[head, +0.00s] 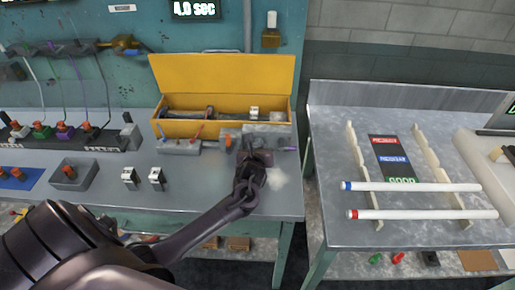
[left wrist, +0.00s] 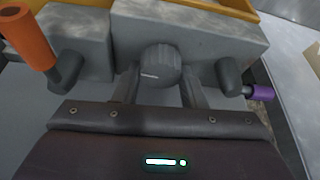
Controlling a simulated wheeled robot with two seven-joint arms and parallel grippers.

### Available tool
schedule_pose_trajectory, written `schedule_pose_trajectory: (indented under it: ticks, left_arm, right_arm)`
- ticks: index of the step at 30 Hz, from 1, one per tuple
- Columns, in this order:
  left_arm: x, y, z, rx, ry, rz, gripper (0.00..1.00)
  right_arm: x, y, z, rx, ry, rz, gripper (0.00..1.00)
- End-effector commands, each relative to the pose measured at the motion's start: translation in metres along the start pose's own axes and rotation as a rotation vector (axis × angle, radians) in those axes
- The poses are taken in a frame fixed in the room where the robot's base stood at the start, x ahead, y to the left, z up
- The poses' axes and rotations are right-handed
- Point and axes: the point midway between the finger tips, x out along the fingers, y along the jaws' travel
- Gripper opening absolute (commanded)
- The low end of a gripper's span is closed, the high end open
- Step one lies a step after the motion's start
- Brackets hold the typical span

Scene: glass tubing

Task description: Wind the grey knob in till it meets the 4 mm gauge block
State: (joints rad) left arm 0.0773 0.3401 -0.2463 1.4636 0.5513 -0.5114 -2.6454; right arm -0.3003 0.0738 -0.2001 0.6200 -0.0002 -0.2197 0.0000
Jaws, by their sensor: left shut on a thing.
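The grey knob (left wrist: 160,66), ribbed with a pale line on its face, sticks out of a grey block-shaped fixture (left wrist: 205,28) in the left wrist view. My left gripper (left wrist: 159,84) has one finger on each side of the knob and is shut on it. In the head view my left gripper (head: 254,152) is at the fixture in front of the yellow box, and its body hides the knob. I cannot pick out the 4 mm gauge block. My right gripper is not in view.
An orange-handled lever (left wrist: 28,38) stands left of the knob, and a purple-tipped part (left wrist: 262,93) is at the right. The open yellow toolbox (head: 222,78) is behind. Two white tubes (head: 412,187) lie across rails on the right table.

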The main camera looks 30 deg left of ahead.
Motion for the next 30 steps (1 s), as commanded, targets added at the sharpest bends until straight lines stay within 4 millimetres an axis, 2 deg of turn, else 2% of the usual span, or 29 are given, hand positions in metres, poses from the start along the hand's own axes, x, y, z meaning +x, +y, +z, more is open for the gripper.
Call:
schedule_pose_trajectory:
  ticks: [9, 15, 17, 30]
  left_arm:
    - [-0.002, -0.002, 0.008, 0.173, 0.001, 0.07, 0.15]
    - [-0.001, -0.002, 0.004, 0.331, 0.001, 0.137, 0.15]
    - [0.0, -0.001, -0.002, 0.32, 0.003, 0.133, 0.15]
    - [0.0, -0.001, -0.002, 0.317, 0.004, 0.131, 0.15]
  right_arm:
    - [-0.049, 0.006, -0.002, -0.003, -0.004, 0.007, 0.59]
    - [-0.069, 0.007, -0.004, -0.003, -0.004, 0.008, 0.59]
    - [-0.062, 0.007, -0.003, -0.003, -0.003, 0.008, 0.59]
    - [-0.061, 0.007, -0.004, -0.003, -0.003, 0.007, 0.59]
